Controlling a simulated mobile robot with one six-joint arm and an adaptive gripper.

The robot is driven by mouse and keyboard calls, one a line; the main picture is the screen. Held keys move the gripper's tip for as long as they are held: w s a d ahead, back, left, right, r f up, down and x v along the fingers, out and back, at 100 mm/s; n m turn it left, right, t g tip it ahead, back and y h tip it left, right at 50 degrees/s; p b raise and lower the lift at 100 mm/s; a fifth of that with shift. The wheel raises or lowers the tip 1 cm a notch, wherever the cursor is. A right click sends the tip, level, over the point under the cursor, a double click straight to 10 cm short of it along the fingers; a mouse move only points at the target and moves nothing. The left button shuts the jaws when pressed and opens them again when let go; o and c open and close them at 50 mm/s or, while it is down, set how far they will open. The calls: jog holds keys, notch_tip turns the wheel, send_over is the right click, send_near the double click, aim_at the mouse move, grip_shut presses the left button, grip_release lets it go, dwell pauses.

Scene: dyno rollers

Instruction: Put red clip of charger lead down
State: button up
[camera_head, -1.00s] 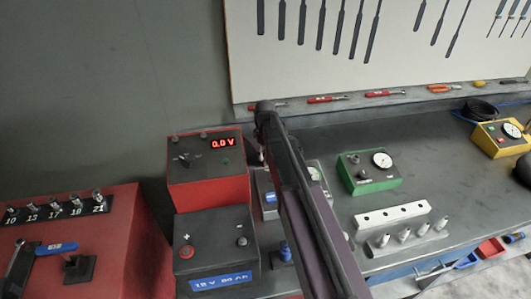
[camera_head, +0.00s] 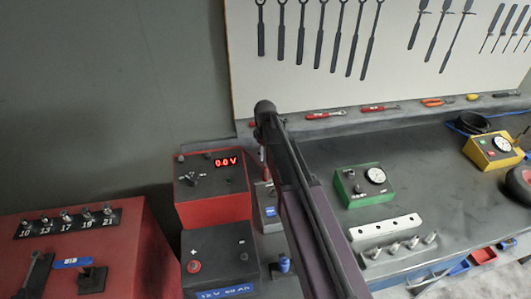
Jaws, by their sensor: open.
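The red charger box (camera_head: 211,205) with a lit "0.0 V" display stands left of centre in the head view. A dark battery (camera_head: 220,258) with a "12 V 60 Ah" label is in front of it. My gripper does not show.
The grey bench (camera_head: 322,238) carries a green gauge box (camera_head: 356,193), a white drilled bar (camera_head: 386,226), a socket rail (camera_head: 400,247) and a yellow gauge box (camera_head: 492,152). A red cabinet (camera_head: 130,245) with a socket rack is at left. A tool board (camera_head: 400,95) stands behind.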

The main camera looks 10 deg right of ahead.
jog(key=shift+r+p, duration=0.4)
jog(key=shift+r, duration=0.25)
jog(key=shift+s, duration=0.1)
jog(key=s+m, duration=0.9)
jog(key=s, duration=1.2)
jog(key=shift+d+f, duration=0.1)
jog(key=shift+f+b, duration=1.65)
jog(key=shift+b, duration=0.05)
